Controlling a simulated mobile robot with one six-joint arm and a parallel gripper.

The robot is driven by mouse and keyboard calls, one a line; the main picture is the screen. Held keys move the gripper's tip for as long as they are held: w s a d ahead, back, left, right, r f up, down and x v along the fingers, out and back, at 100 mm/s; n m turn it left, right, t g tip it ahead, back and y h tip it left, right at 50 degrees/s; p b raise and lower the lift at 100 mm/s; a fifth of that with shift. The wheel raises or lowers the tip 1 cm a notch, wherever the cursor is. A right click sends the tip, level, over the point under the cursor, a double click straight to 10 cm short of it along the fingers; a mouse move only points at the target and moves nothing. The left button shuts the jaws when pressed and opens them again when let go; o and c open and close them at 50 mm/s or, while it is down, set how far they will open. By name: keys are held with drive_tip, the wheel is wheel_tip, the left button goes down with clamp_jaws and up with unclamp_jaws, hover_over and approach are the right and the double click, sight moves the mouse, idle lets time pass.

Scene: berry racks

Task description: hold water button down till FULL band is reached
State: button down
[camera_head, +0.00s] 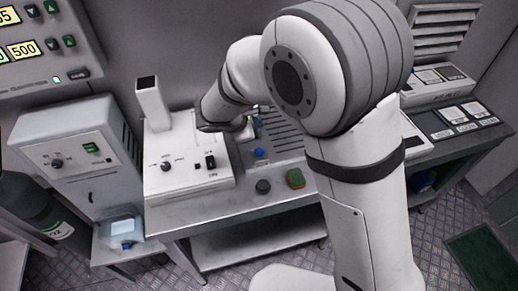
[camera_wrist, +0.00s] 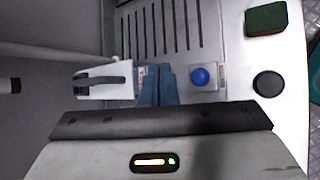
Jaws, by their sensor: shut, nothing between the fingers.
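The blue round button (camera_head: 259,152) is on a small plate at the front of the slotted grey panel; it also shows in the wrist view (camera_wrist: 200,77). My gripper (camera_wrist: 165,72) is shut and empty, its blue-grey fingers just left of the button in the wrist view, with a gap between in the picture. In the head view my arm mostly hides the gripper. I cannot make out a FULL band or a water level.
A dark round knob (camera_head: 263,186) and a green pad (camera_head: 296,178) are at the bench's front edge. A white machine (camera_head: 185,185) with a knob and switch stands left of the panel. A grey cabinet (camera_head: 65,155) stands further left. Flat units (camera_head: 460,125) lie at right.

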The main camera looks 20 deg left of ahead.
drive_tip(key=shift+d+f, duration=0.1)
drive_tip(key=shift+f, duration=0.05)
drive_tip(key=b, duration=0.6)
hover_over(257, 153)
wheel_tip(257, 153, down, 8)
drive_tip(key=shift+f, duration=0.25)
idle(1.7)
drive_tip(key=shift+f+b, duration=0.45)
drive_tip(key=shift+b, duration=0.25)
drive_tip(key=shift+f+b, duration=0.5)
drive_tip(key=shift+b, duration=0.05)
idle(0.5)
drive_tip(key=shift+r, duration=0.15)
idle(1.1)
drive_tip(key=shift+r+p, duration=0.55)
drive_tip(key=shift+r, duration=0.3)
